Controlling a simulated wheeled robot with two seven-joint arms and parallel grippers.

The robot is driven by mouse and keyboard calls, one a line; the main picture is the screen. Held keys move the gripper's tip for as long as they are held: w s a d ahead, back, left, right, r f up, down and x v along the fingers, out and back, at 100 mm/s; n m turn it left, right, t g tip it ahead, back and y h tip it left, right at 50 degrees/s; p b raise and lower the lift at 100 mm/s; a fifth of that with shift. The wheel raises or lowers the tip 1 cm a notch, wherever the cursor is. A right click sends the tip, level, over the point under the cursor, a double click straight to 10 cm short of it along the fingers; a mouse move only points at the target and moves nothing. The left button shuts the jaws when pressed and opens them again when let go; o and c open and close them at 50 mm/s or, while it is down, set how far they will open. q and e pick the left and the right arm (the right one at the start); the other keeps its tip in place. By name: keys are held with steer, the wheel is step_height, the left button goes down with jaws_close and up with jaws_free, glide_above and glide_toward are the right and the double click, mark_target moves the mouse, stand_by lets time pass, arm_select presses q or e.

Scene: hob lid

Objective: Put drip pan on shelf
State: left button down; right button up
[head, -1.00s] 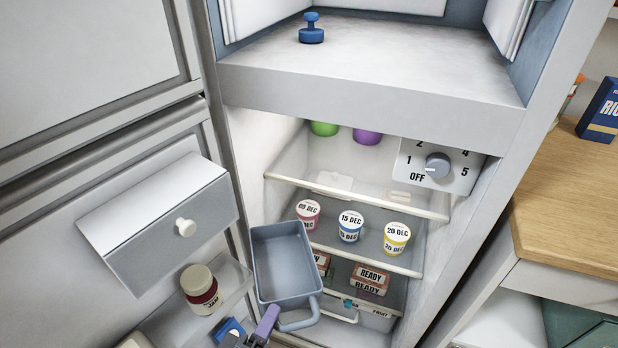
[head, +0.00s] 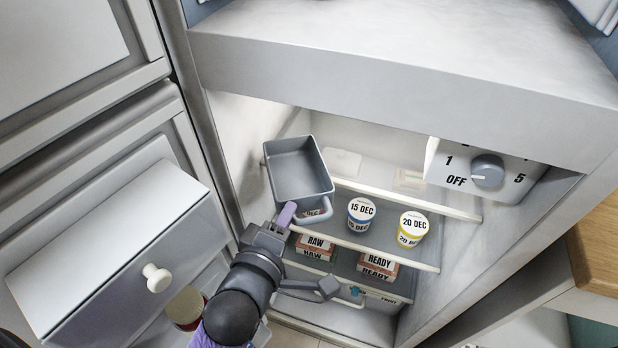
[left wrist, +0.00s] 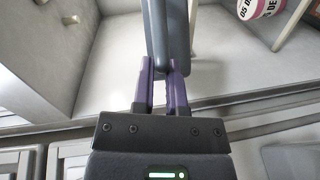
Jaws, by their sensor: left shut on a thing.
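The drip pan (head: 298,172) is a blue-grey rectangular tray with a loop handle (head: 318,212). My left gripper (head: 288,214) is shut on the handle and holds the pan, open side up, at the left side of the fridge opening. In the left wrist view, the purple fingers (left wrist: 162,85) grip the blue-grey handle (left wrist: 168,45). The upper wire-edged shelf (head: 400,196) is behind and right of the pan; the pan covers its left end. I cannot tell whether the pan touches it. My right gripper is not in view.
Blue-labelled (head: 361,213) and yellow-labelled (head: 412,228) jars stand on the middle shelf; a pink-lidded jar (left wrist: 255,8) shows in the wrist view. Boxes (head: 378,266) sit below. A dial panel (head: 486,172) hangs at the right. A door drawer (head: 110,250) is at the left.

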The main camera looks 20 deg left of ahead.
mark_target(308, 185)
arm_select(q)
steer(key=w+b, duration=0.1)
steer(key=w, duration=0.3)
steer(key=w+b, duration=0.1)
steer(key=w, duration=0.4)
steer(key=shift+w+d+f+b, duration=0.15)
steer(key=shift+w+f+b, duration=0.05)
steer(key=shift+b, duration=0.1)
steer(key=shift+w, duration=0.35)
step_height(308, 185, down, 4)
steer(key=b, duration=0.3)
steer(key=shift+r, duration=0.4)
steer(key=shift+f, duration=0.1)
steer(key=c, duration=0.8)
jaws_free()
steer(key=shift+o, duration=0.7)
